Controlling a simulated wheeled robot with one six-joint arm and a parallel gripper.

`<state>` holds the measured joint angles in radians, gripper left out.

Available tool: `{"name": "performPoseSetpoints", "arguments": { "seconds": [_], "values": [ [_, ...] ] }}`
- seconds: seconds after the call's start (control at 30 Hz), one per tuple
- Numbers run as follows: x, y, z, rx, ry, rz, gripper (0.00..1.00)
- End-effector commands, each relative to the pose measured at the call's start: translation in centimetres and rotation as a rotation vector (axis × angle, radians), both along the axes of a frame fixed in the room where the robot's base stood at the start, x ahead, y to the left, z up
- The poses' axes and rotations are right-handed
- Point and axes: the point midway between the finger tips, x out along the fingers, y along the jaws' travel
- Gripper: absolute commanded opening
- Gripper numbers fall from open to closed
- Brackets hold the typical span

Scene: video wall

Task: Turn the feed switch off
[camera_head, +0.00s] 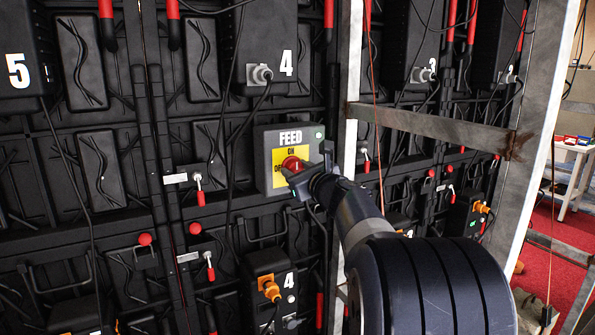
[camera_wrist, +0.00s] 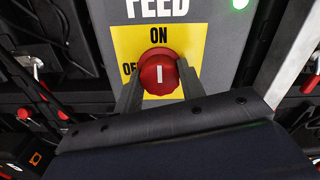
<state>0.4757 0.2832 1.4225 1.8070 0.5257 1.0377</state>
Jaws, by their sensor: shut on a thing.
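The feed switch is a red rotary knob (camera_head: 292,164) on a yellow plate marked ON and OFF, on a grey box (camera_head: 261,177) labelled FEED. In the wrist view the knob (camera_wrist: 158,74) has a white line standing upright, toward the word ON. The word OFF, to the left, is partly hidden. A green light (camera_wrist: 239,3) shows at the box's upper right. My gripper (camera_head: 298,170) is at the box, and in the wrist view its two fingers (camera_wrist: 158,82) are shut on the knob, one on each side.
Black panel backs with cables and red-tipped levers (camera_head: 199,190) surround the box. A pale metal post (camera_head: 350,75) stands close to the right of my gripper, with a crossbar (camera_head: 430,122) running right. A black cable (camera_head: 232,150) hangs left of the box.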

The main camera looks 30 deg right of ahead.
Motion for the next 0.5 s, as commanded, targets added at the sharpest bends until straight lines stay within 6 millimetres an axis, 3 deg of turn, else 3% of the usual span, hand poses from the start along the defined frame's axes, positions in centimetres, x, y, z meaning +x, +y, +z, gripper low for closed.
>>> {"name": "performPoseSetpoints", "arguments": {
  "seconds": [0.13,0.5],
  "values": [
    [-0.01,0.01,0.0,0.0,0.0,0.0,0.15],
    [-0.02,0.02,-0.24,-0.068,-0.003,0.0,0.15]
  ]
}}
